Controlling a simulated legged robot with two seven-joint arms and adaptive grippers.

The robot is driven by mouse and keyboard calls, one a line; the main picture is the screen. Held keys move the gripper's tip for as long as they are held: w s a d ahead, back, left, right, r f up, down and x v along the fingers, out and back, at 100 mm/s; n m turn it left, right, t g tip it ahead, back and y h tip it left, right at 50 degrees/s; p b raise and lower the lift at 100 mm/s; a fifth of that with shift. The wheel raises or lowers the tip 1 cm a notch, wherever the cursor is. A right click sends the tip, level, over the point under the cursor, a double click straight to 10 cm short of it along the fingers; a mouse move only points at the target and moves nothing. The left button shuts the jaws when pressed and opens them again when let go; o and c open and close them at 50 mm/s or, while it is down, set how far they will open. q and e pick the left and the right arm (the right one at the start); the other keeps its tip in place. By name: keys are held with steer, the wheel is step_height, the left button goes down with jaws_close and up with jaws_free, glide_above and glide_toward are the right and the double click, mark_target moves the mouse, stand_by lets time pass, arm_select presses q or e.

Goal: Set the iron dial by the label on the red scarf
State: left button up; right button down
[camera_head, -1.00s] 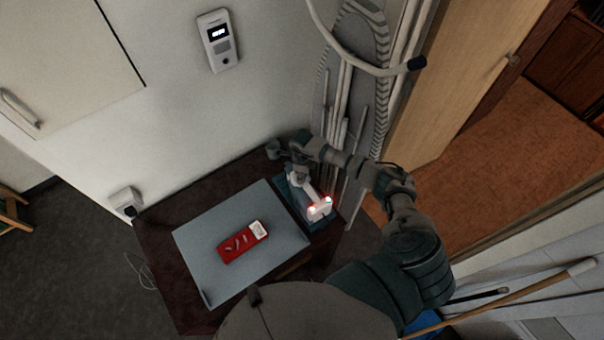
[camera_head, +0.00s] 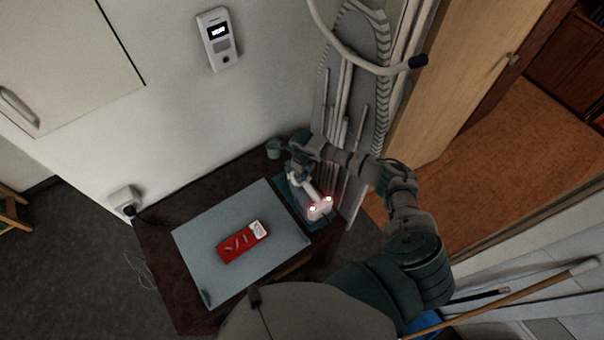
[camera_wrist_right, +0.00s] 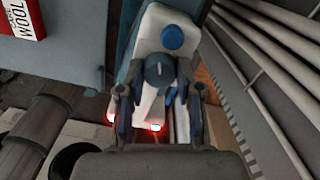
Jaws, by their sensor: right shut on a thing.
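The red scarf (camera_head: 236,245) lies folded on a grey-blue mat (camera_head: 205,240). Its white label (camera_head: 258,230) is at its right end; in the wrist view the label (camera_wrist_right: 14,14) reads "WOOL", its other part cut off. The white iron (camera_head: 321,209), with red lights, is at the table's right side. In the wrist view its grey round dial (camera_wrist_right: 159,70) bears a short white mark, with a blue button (camera_wrist_right: 172,37) above. My right gripper (camera_head: 297,166) is at the iron, its fingers shut on either side of the dial. My left gripper is out of view.
A small dark cup-like object (camera_head: 273,148) stands at the table's back edge, left of my right gripper. The ironing board (camera_head: 358,50) and white poles lean upright behind the iron. A wall socket (camera_head: 124,200) is left of the table.

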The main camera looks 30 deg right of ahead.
steer(key=shift+w+d+m, duration=0.1)
steer(key=shift+m, duration=1)
steer(key=c, duration=0.7)
jaws_free()
steer(key=shift+c, duration=0.2)
steer(key=shift+r, duration=0.1)
step_height(320, 180, up, 12)
steer(key=shift+f, duration=0.2)
